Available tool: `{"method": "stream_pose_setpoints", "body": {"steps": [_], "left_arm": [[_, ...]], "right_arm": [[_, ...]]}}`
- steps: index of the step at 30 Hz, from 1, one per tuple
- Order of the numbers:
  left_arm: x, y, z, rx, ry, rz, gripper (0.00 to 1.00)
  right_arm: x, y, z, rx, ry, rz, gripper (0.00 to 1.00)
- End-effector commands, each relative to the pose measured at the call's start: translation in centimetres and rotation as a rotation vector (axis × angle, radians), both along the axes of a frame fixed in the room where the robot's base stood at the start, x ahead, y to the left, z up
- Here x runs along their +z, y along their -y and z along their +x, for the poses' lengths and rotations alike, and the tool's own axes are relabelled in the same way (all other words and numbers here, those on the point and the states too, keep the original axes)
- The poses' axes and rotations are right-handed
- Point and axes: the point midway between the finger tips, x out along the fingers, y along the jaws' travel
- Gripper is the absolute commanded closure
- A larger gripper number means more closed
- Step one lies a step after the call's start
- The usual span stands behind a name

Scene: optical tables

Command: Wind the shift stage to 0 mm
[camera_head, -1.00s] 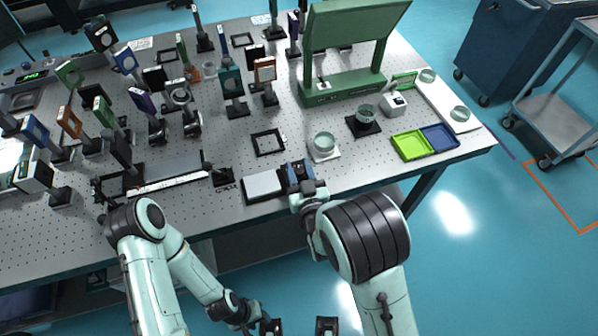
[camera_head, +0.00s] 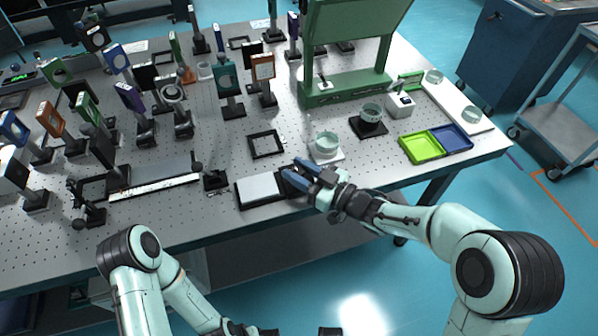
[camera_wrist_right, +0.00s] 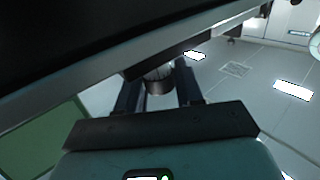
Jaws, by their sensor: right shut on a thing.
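A low stage with a pale grey top plate (camera_head: 258,188) on a dark base lies near the front edge of the table; I take it for the shift stage. My right gripper (camera_head: 297,174) is at its right end, coming in from the right. In the right wrist view the gripper (camera_wrist_right: 158,88) is shut on a dark round knob (camera_wrist_right: 158,80) between its two fingers. No scale reading is legible. The left arm runs down to the bottom edge, where only dark parts show; the left gripper's opening is unclear.
A square black frame (camera_head: 266,144) and a glass dish on a white pad (camera_head: 326,156) lie behind the stage. A long rail with a white scale (camera_head: 155,187) lies to its left. Green and blue trays (camera_head: 422,147) are at right. Several upright optics mounts crowd the left.

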Motion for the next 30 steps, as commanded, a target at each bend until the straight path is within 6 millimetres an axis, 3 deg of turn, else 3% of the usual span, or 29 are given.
{"method": "stream_pose_setpoints", "body": {"steps": [21, 22, 23, 24, 30], "left_arm": [[0.05, 0.00, -0.03, 0.000, -0.001, 0.000, 0.57], [0.05, 0.00, -0.03, 0.000, -0.001, 0.000, 0.57], [0.05, 0.00, -0.03, 0.000, -0.001, 0.000, 0.57], [0.05, 0.00, -0.03, 0.000, -0.001, 0.000, 0.57], [0.05, -0.01, -0.03, 0.000, -0.001, 0.000, 0.57]], "right_arm": [[0.09, -0.10, 0.05, 0.077, 0.000, 0.004, 0.94], [0.10, -0.10, 0.05, 0.077, 0.000, 0.004, 0.57], [0.09, -0.10, 0.05, 0.077, 0.000, 0.004, 0.48], [0.09, -0.11, 0.04, 0.077, 0.001, 0.003, 0.43], [0.04, -0.09, 0.01, 0.077, 0.000, 0.002, 0.43]]}}
